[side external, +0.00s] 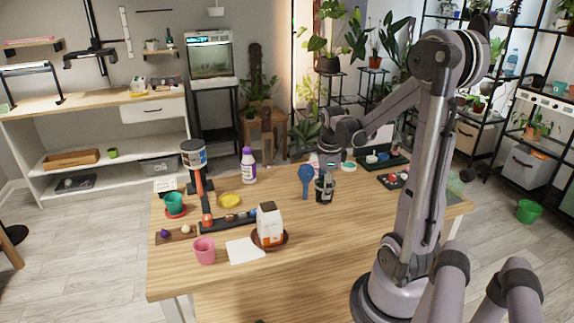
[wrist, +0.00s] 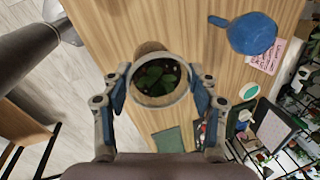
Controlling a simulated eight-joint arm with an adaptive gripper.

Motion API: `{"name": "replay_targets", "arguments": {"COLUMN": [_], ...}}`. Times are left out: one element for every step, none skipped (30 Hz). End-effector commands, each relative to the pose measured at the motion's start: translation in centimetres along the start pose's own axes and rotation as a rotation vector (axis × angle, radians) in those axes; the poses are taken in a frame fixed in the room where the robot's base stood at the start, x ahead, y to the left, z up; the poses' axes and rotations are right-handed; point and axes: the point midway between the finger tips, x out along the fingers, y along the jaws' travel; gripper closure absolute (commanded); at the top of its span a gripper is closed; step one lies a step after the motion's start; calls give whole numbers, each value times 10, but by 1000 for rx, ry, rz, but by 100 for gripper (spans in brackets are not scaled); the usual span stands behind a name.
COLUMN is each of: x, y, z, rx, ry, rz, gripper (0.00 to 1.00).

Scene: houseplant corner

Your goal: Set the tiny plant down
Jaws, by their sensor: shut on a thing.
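The tiny plant (wrist: 157,78) has green leaves in dark soil, inside a pale round pot rim, in the wrist view. My gripper (wrist: 160,88) is shut on the pot, with a blue-padded finger on each side of it. In the side view my gripper (side external: 325,188) points down over the right part of the wooden table (side external: 340,255); the fingers mostly hide the pot there. I cannot tell whether the pot's base touches the table. A brown rounded edge (wrist: 150,47) shows just beyond the pot in the wrist view.
A blue round thing with a handle (side external: 306,176) is close to the left of my gripper. A carton (side external: 269,224) on a brown saucer, a pink cup (side external: 204,250) and a white-and-purple bottle (side external: 248,166) stand further left. The table's front right is clear.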

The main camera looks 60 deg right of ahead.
Motion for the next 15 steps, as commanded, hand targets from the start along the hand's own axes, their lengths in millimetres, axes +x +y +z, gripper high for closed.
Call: {"name": "replay_targets", "arguments": {"x": [4, 6, 8, 11, 13, 17, 21, 24, 29, 32, 35, 39, 42, 44, 46], "y": [1, 1, 2, 2, 3, 3, 4, 5, 6, 6, 7, 8, 8, 9, 9], "z": [0, 0, 0, 0, 0, 0, 0, 0, 0, 0, 0, 0, 0, 0, 0], "rx": [0, 0, 0, 0, 0, 0, 0, 0, 0, 0, 0, 0, 0, 0, 0], "ry": [0, 0, 0, 0, 0, 0, 0, 0, 0, 0, 0, 0, 0, 0, 0], "rz": [0, 0, 0, 0, 0, 0, 0, 0, 0, 0, 0, 0, 0, 0, 0], "gripper": [84, 84, 84, 84, 84, 84, 84, 84, 84, 84, 84, 84, 84, 84, 84]}}
